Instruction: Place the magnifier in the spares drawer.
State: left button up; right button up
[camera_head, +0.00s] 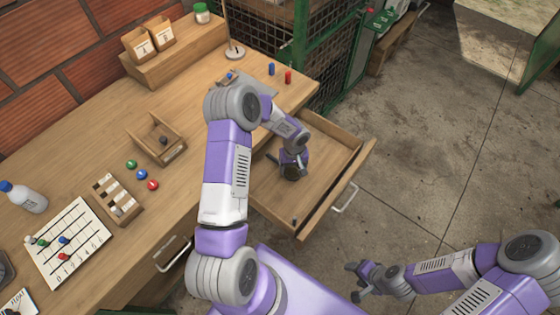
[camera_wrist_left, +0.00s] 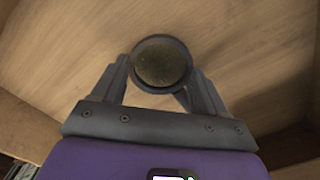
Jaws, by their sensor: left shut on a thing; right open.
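The magnifier (camera_wrist_left: 161,62), a round dark-rimmed lens, shows between the fingertips of my left gripper (camera_wrist_left: 160,85) in the left wrist view. The left gripper is shut on it. In the head view my left gripper (camera_head: 293,170) reaches down over the pulled-out wooden drawer (camera_head: 342,187), within its walls. The drawer's wooden floor fills the wrist view behind the lens. I cannot tell whether the magnifier touches the floor. No label shows on this drawer. My right gripper (camera_head: 362,281) is open and empty, out in front of the bench.
A small dark piece (camera_head: 294,221) lies near the drawer's front corner. A shut drawer's handle (camera_head: 172,254) shows further left. The bench holds a small open box (camera_head: 157,139), a numbered board (camera_head: 68,242), colored buttons (camera_head: 142,174) and blue and red cylinders (camera_head: 280,74).

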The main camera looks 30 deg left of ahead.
pick_arm(q)
jog(key=a, duration=0.3)
jog(key=shift+w, duration=0.1)
jog(key=a, duration=0.3)
jog(key=shift+w+f, duration=0.1)
jog(key=shift+f, duration=0.25)
jog(key=shift+f+b, duration=0.25)
jog(key=shift+b, duration=0.05)
jog(key=shift+f, duration=0.1)
jog(key=o, duration=1.1)
notch_tip(320, 180, up, 12)
jog(key=shift+w+r+p, duration=0.1)
jog(key=shift+r+p, duration=0.05)
jog(key=shift+p, duration=1.1)
